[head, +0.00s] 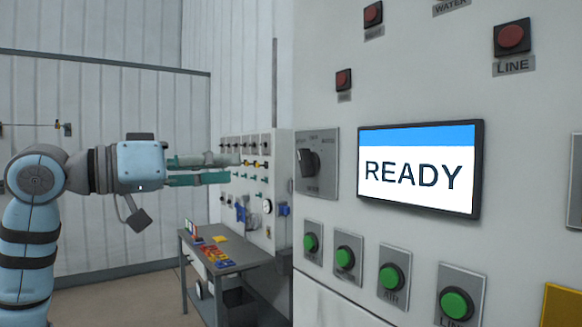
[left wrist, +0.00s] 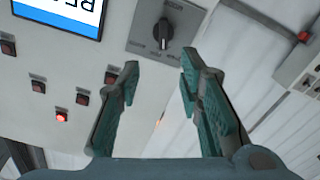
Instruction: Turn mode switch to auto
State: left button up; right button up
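The mode switch (head: 307,162) is a dark rotary knob on a grey plate, left of the screen on the panel in the head view. It also shows near the top centre of the left wrist view (left wrist: 162,33), its plate labels too small to read. My left gripper (head: 236,169) is to the left of the switch in the head view, its fingers pointing right. In the left wrist view its teal fingers (left wrist: 159,72) are spread with nothing between them. The knob appears beyond the fingertips, not touching them. My right gripper is not in view.
A screen (head: 419,169) reads READY. Green buttons (head: 393,277) line the panel below it, and red indicators (head: 511,38) sit above. A small workbench (head: 236,262) with coloured parts and a valve board (head: 253,219) stand further back. Space between gripper and panel looks clear.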

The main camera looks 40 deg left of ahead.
aim_at(301, 165)
pick_arm(q)
jog(key=p+x, duration=0.4)
jog(key=x, duration=0.9)
jog(key=shift+w+p, duration=0.4)
jog(key=shift+w, duration=0.05)
jog(key=shift+w+d+f, duration=0.1)
jog(key=shift+w, duration=0.35)
jog(key=shift+f, duration=0.1)
jog(key=shift+c, duration=0.5)
grip_shut()
